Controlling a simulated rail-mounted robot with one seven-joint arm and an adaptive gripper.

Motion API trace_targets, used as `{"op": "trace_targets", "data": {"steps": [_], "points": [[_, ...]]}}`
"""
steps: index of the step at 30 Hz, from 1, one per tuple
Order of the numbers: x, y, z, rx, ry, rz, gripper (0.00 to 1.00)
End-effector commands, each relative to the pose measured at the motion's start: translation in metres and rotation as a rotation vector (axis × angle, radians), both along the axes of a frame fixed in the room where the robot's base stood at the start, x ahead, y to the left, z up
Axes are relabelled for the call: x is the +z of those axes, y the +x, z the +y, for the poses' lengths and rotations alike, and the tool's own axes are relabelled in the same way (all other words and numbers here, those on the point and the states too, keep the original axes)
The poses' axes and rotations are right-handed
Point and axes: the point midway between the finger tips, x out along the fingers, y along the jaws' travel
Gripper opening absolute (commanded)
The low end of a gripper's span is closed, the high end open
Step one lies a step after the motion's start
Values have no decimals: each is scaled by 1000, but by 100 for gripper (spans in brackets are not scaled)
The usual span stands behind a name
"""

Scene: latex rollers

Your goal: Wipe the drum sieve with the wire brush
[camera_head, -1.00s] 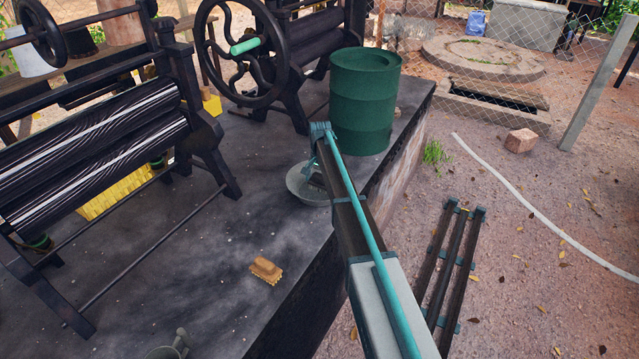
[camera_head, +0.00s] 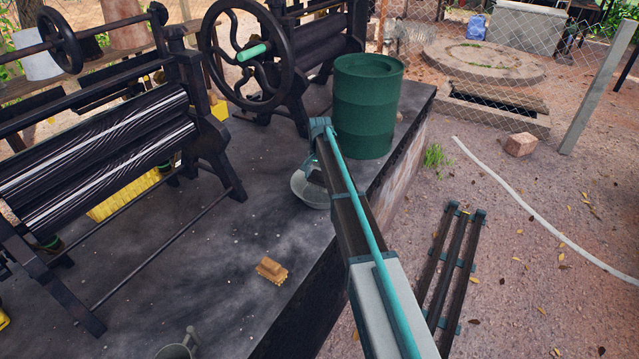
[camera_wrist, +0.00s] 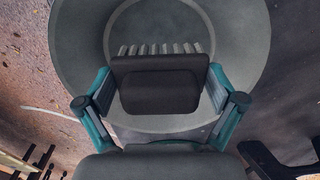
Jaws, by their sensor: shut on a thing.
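My gripper (camera_wrist: 158,92) is shut on the wire brush (camera_wrist: 160,92), a dark block with a row of grey bristles along its far edge. In the head view, the sieve (camera_head: 308,191) is on the dark tabletop, partly hidden by my arm. My gripper is mostly hidden there.
A green barrel (camera_head: 366,108) stands just behind the sieve at the table's right edge. Black roller machines (camera_head: 100,150) fill the left and back. A tan brush (camera_head: 271,271) lies on the tabletop (camera_head: 225,235) in front. A grey can (camera_head: 180,347) is at the bottom edge.

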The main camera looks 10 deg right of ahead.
Motion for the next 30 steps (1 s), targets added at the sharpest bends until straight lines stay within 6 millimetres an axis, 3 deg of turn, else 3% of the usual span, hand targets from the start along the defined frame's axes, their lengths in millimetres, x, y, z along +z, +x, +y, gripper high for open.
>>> {"op": "trace_targets", "data": {"steps": [10,30], "points": [[30,0,0,-1,0,0,60],[29,0,-1,-1,0,0,60]]}}
